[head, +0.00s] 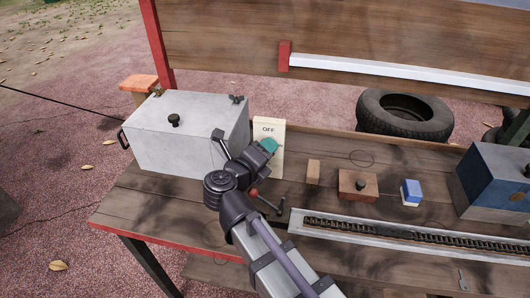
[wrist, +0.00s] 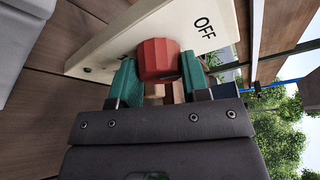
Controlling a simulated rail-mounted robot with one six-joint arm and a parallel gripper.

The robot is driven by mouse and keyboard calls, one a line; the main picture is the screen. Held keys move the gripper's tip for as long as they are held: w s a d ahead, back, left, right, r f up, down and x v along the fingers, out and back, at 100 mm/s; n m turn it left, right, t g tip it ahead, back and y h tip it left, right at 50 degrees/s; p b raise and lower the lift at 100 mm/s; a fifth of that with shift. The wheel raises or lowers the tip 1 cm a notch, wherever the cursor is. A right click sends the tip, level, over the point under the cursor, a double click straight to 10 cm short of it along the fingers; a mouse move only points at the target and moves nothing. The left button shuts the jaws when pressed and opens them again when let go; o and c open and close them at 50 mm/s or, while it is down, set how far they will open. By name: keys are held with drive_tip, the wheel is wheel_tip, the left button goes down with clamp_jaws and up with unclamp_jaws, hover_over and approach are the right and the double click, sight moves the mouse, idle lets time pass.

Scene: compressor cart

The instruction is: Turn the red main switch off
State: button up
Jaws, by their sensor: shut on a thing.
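The red main switch (wrist: 158,59) is a red faceted knob on a cream panel (wrist: 110,45) marked OFF in the wrist view. My gripper (wrist: 160,75) has its green fingers on either side of the knob and is shut on it. In the head view the cream panel (head: 269,124) stands upright on the bench, with OFF near its top. My gripper (head: 268,148) is in front of it there and hides the knob. The knob's pointer direction cannot be told.
A grey metal box (head: 175,140) stands left of the panel. To the right are a small wooden block (head: 313,172), a brown block with a black knob (head: 354,190), a blue-and-white block (head: 411,192) and a blue box (head: 485,190). A chain tray (head: 400,239) lies along the front.

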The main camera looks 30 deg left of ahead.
idle(0.3)
drive_tip(key=o, duration=0.9)
